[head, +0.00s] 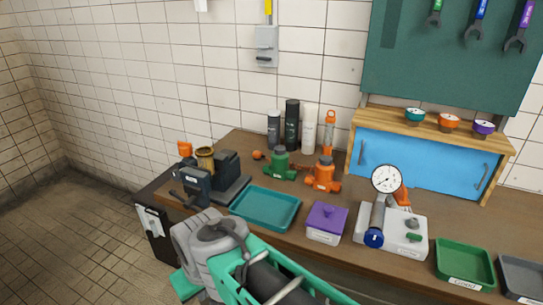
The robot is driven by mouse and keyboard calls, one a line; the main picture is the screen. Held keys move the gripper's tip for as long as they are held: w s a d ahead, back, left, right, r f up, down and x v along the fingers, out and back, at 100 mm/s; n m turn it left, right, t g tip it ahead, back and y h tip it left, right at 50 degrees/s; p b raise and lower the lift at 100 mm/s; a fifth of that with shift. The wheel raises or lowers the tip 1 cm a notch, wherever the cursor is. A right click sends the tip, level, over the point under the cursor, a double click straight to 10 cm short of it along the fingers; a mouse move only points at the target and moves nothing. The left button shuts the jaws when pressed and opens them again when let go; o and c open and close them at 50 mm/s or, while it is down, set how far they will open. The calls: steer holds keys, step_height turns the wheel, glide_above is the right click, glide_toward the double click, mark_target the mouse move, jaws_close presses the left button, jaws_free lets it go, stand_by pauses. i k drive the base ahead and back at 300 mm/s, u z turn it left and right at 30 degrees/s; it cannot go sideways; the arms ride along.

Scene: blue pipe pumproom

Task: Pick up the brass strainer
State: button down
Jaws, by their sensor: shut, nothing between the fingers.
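A brass-coloured cylinder (205,157), which looks like the strainer, stands upright at the left end of the bench. It sits at the dark bench vise (228,168), beside its blue-grey front part (195,184). Its lower part is hidden, and I cannot tell whether the jaws grip it. My arm reaches in from the bottom, with its grey joint in front of the bench and below the vise. My gripper does not show in the head view.
A teal tray (265,207) lies right of the vise, then a purple-lidded box (326,222). Green (279,165) and orange (324,175) valves and several bottles stand behind. A gauge (386,180) and green tray (465,262) are farther right. The floor at left is clear.

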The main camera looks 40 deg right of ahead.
mark_target(206, 162)
steer(key=z, duration=0.6)
steer(key=k, duration=0.55)
steer(key=u, duration=0.5)
steer(key=i, duration=1.4)
steer(key=u, duration=0.3)
